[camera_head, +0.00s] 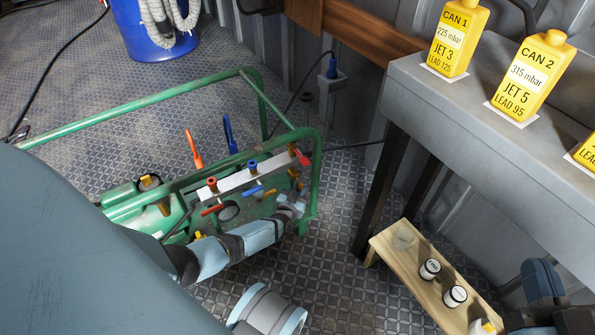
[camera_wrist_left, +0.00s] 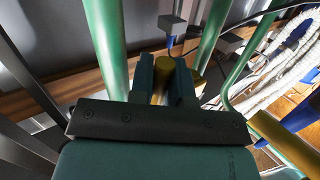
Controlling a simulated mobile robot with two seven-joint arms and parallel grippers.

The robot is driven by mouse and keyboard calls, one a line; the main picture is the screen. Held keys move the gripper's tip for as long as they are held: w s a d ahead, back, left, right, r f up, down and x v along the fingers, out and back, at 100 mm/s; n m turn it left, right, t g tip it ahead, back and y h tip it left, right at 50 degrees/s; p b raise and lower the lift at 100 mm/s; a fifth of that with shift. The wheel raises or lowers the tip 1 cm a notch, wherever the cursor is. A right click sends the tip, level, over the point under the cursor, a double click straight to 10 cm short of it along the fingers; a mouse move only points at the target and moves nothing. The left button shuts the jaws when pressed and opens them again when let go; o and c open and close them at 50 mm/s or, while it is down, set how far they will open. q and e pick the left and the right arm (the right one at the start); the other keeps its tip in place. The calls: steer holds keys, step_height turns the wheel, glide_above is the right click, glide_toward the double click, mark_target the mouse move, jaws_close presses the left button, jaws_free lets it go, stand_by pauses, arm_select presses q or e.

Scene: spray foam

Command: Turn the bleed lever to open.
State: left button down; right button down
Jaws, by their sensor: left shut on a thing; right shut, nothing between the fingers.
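A green tubular frame (camera_head: 140,107) holds a pale manifold bar (camera_head: 238,180). The bar carries a red lever (camera_head: 302,157), a lower blue handle (camera_head: 252,190) and a lower red handle (camera_head: 211,210). I cannot tell which is the bleed lever. My left gripper (camera_head: 292,205) is at the frame's right end, below the bar. In the left wrist view its fingers (camera_wrist_left: 165,82) are shut on a brass-coloured piece (camera_wrist_left: 160,92), mostly hidden between them. My right gripper (camera_head: 543,282) is at the lower right edge, shut and empty, beside the wooden stand.
An orange handle (camera_head: 194,148) and a blue handle (camera_head: 229,132) rise behind the bar. Yellow cans (camera_head: 459,38) stand on a grey bench (camera_head: 470,110). A low wooden stand (camera_head: 400,262) holds small jars. A blue bucket (camera_head: 145,30) with a hose stands behind. Patterned floor is clear between frame and stand.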

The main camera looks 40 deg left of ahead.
arm_select(q)
steer(key=shift+w+d+n+t, duration=0.1)
steer(key=shift+w+n+t, duration=0.15)
steer(key=shift+n+t, duration=0.4)
steer(key=c, duration=1.4)
jaws_free()
steer(key=shift+s, duration=0.15)
